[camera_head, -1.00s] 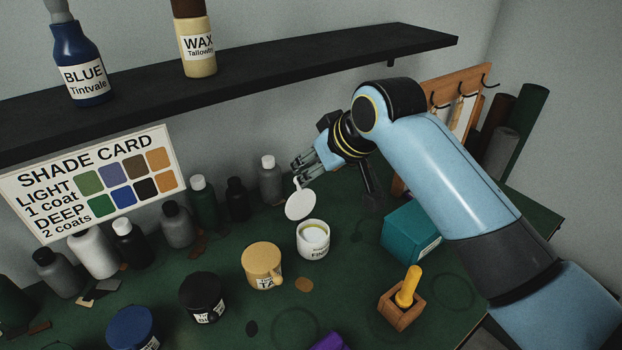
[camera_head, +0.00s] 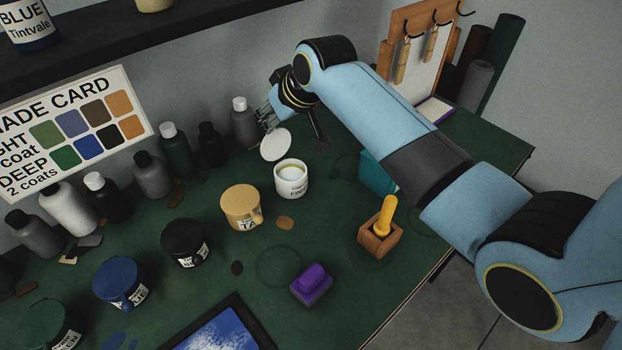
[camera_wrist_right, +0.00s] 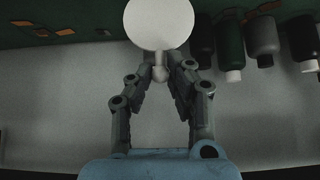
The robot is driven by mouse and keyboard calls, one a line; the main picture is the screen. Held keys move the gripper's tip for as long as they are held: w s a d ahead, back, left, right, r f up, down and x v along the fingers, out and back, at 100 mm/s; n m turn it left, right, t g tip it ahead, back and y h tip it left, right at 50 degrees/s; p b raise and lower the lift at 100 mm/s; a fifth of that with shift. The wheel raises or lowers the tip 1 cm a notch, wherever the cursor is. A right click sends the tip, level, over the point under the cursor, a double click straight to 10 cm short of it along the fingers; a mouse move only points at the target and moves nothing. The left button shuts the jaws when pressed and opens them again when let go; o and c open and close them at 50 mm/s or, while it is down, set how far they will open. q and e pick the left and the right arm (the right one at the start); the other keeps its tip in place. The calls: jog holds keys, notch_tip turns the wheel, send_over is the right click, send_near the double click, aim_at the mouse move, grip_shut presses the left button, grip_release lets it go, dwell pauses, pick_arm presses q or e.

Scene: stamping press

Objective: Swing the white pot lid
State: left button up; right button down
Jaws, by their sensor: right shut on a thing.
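The white pot (camera_head: 291,180) stands upright and uncovered on the green bench, with pale yellowish contents showing. Its round white lid (camera_head: 276,145) is tilted up behind and to the left of the pot's mouth. My right gripper (camera_head: 266,122) is above and behind the lid, at its upper edge. In the right wrist view the fingertips (camera_wrist_right: 160,70) are closed on a small knob or tab at the edge of the lid (camera_wrist_right: 161,22). Whether the lid still touches the pot's rim is hard to tell. My left gripper is not in view.
A tan pot (camera_head: 241,208), a black pot (camera_head: 185,243) and a blue pot (camera_head: 122,284) stand in a row to the left. Several bottles line the wall. A teal box (camera_head: 376,175), a wooden holder (camera_head: 380,240) and a purple block (camera_head: 311,284) are nearby.

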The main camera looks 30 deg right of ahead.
jog(key=shift+s, duration=0.1)
jog(key=shift+s+d, duration=0.2)
jog(key=shift+s, duration=1.2)
jog(key=shift+f, duration=0.1)
jog(key=s, duration=0.1)
jog(key=s+f, duration=0.1)
jog(key=s, duration=0.1)
jog(key=shift+d, duration=0.2)
